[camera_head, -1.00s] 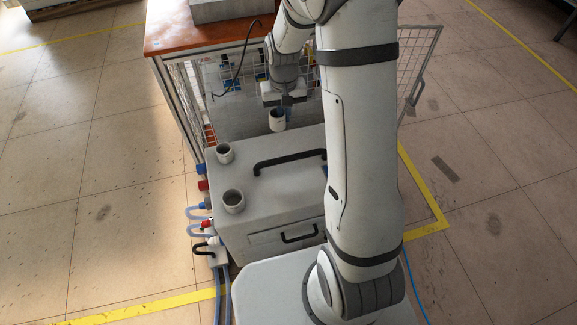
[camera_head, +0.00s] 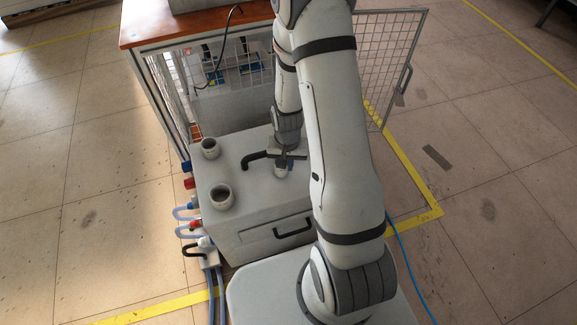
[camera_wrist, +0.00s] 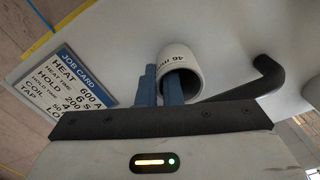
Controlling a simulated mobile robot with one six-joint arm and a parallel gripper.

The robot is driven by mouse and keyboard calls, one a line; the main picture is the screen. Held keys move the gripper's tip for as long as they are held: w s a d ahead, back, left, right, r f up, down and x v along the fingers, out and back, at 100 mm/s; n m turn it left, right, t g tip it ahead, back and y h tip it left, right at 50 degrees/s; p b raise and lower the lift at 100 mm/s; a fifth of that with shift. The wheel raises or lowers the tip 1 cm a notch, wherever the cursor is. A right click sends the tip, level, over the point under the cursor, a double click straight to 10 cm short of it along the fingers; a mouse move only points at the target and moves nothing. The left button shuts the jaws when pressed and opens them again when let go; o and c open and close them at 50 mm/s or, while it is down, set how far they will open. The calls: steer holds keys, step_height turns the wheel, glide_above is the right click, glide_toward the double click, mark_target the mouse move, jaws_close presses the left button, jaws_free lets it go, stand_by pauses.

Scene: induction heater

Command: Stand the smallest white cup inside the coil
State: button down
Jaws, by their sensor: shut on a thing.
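My gripper (camera_head: 284,158) is low over the grey case, right of the black handle's near end. A white cup (camera_head: 281,171) is at its fingertips. In the wrist view, the blue fingers of my gripper (camera_wrist: 162,86) are shut on this cup's wall, one finger at the mouth and one outside. The cup (camera_wrist: 193,62) is marked "46 m…", the rest cut off. I cannot tell whether it touches the case. Two other white cups stand upright on the case's left side, one farther back (camera_head: 210,148) and a wider one nearer (camera_head: 222,197). No coil is clearly visible.
A job card (camera_wrist: 68,72) lies left of the cup. Behind are an orange-topped bench (camera_head: 150,30) and an open mesh door (camera_head: 385,65). Hoses (camera_head: 190,230) are at left.

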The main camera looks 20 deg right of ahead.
steer(key=shift+f, duration=0.65)
steer(key=shift+f, duration=0.2)
steer(key=c, duration=1.6)
jaws_free()
